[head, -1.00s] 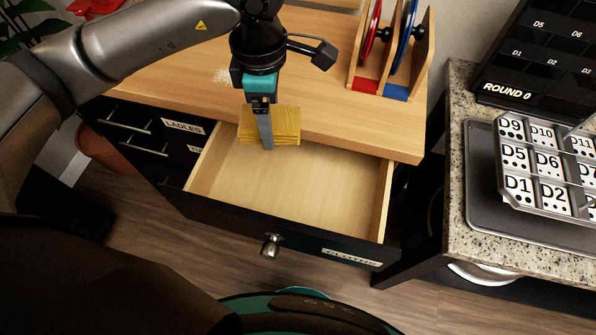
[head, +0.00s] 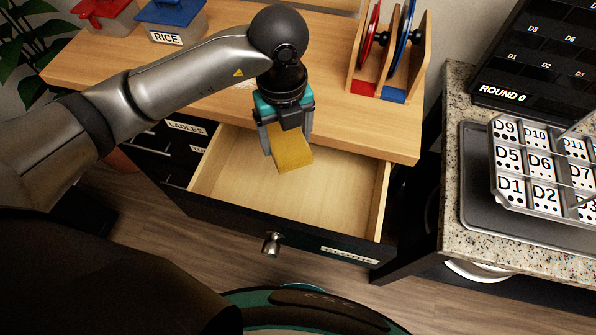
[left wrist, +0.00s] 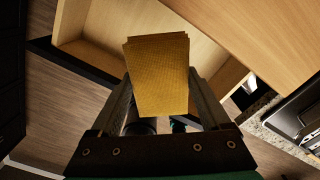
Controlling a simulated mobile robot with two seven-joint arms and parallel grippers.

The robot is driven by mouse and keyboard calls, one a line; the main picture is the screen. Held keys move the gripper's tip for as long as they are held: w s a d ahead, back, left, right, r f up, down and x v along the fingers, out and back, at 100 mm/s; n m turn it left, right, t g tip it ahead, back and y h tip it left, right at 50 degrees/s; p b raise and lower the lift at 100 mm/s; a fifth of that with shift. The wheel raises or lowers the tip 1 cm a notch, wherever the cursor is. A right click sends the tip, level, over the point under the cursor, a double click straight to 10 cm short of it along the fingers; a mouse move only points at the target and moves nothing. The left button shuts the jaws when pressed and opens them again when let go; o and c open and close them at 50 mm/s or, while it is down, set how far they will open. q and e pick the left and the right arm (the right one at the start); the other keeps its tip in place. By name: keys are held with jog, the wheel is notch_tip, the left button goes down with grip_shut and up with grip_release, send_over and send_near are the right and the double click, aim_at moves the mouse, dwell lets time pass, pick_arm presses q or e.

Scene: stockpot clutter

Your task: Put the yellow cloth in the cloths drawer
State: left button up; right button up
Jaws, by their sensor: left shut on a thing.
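The yellow cloth (head: 293,155) is a folded, block-like pad. My left gripper (head: 285,145) is shut on it and holds it over the open cloths drawer (head: 330,190), nearer the drawer's back. In the left wrist view the cloth (left wrist: 160,75) sits between the two fingers, with the pale drawer (left wrist: 100,35) beyond it. The drawer is pulled out, has a black front with a round knob and a "CLOTHS" label, and looks empty where it shows. I cannot tell the exact gap between cloth and drawer floor. My right gripper is not in view.
The wooden counter (head: 370,133) overhangs the drawer's back. A rack with a red and a blue disc (head: 405,40) stands on it, with a RICE container (head: 172,25) at the back left. A granite counter (head: 455,180) with a tray of numbered tiles is at the right.

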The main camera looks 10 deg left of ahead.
pick_arm(q)
jog(key=n, duration=0.4)
jog(key=f+n, duration=0.1)
jog(key=shift+s+d+n, duration=0.2)
jog(key=shift+d+n, duration=0.05)
jog(key=shift+n, duration=0.15)
jog(key=b, duration=0.2)
send_over(291, 195)
notch_tip(291, 195, down, 15)
jog(key=shift+d+r, duration=0.1)
jog(key=shift+f+b, duration=0.7)
jog(key=shift+f, duration=1.95)
jog(key=shift+f, duration=0.1)
jog(key=o, duration=1.2)
jog(key=shift+r, duration=0.3)
notch_tip(291, 195, up, 12)
jog(key=p, duration=0.2)
jog(key=shift+f+p, duration=0.15)
jog(key=shift+p, duration=0.2)
